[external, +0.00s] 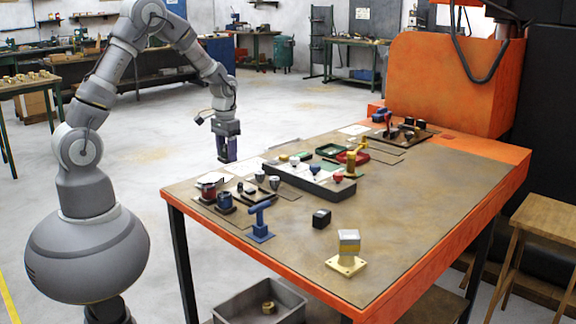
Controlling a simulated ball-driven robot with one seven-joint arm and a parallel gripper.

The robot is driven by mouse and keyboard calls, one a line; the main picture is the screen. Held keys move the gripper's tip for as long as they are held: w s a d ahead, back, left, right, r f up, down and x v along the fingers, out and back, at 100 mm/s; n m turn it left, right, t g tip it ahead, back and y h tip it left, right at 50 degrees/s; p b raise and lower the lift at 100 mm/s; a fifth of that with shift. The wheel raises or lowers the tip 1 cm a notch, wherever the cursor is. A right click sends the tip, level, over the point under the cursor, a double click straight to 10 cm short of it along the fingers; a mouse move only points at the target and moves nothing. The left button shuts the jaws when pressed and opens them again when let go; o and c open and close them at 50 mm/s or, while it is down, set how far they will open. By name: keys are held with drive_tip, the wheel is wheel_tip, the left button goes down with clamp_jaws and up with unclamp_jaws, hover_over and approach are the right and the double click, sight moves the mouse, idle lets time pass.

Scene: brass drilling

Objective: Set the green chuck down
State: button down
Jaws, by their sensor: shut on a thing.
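My gripper (228,150) hangs pointing down at the far left edge of the workbench (400,215), above the bench top level or just beside it. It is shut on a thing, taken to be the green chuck. The fingers hide most of it, and its colour and shape are too small to make out. I cannot tell whether it touches the bench.
A dark rack (315,182) with several chucks or tools stands near the gripper. The bench's middle right is clear.

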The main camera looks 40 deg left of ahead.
drive_tip(key=shift+d, duration=0.1)
drive_tip(key=s+d+b, duration=0.6)
drive_tip(key=s+d, duration=0.5)
drive_tip(key=s+d+f+b, duration=0.2)
drive_tip(key=s+d+b, duration=0.1)
drive_tip(key=s, duration=1.2)
drive_tip(key=shift+d+f+b, duration=0.15)
drive_tip(key=shift+b, duration=0.75)
drive_tip(key=w+p, duration=0.1)
drive_tip(key=p, duration=0.5)
drive_tip(key=w+d+p, duration=0.1)
drive_tip(key=p, duration=0.5)
drive_tip(key=shift+w+d+r, duration=0.1)
drive_tip(key=shift+d+r, duration=0.1)
drive_tip(key=shift+r, duration=0.05)
